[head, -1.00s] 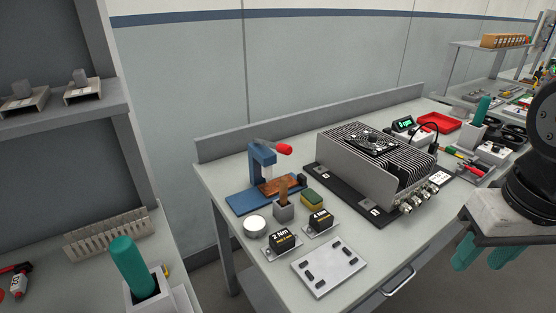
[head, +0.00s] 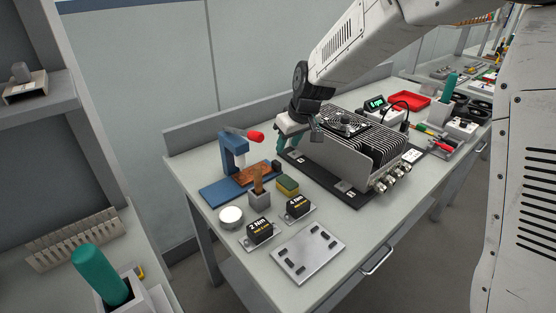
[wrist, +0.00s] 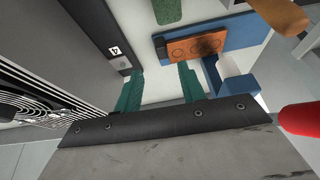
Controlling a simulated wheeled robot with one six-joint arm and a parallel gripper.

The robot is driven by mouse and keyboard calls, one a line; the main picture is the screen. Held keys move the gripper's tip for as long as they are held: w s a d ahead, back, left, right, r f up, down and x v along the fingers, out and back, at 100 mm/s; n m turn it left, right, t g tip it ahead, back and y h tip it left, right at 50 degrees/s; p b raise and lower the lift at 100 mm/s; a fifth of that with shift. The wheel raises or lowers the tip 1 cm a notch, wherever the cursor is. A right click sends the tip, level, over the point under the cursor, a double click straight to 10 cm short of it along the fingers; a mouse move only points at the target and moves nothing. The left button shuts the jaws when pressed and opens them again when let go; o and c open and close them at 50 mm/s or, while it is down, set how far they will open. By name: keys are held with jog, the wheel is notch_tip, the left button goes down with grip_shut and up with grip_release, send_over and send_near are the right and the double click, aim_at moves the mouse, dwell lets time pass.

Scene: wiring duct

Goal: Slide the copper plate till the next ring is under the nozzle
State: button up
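The copper plate (head: 252,175) lies flat on the blue base (head: 213,192) of a small press with a red-tipped lever (head: 255,136). In the wrist view the plate (wrist: 178,52) shows ring marks and a dark patch near the nozzle side. A dark block (wrist: 159,46) sits at the plate's far end from the press column. The pale nozzle (head: 239,161) points down over the plate; which ring is under it I cannot tell. My gripper (wrist: 158,88) is open and empty, its teal fingers apart, above the bench beside the plate. It also shows in the head view (head: 287,142).
A finned heatsink box (head: 350,150) on a black base stands close right of my gripper. A brush in a grey holder (head: 260,197), a sponge (head: 287,185), a round white tin (head: 231,217) and two torque blocks stand in front. A slotted metal plate (head: 307,252) lies at the front edge.

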aim_at(277, 162)
jog(key=x, duration=0.6)
jog(key=w+x, duration=0.1)
jog(key=x, duration=0.3)
jog(key=shift+a+r, duration=0.2)
jog(key=shift+a, duration=0.2)
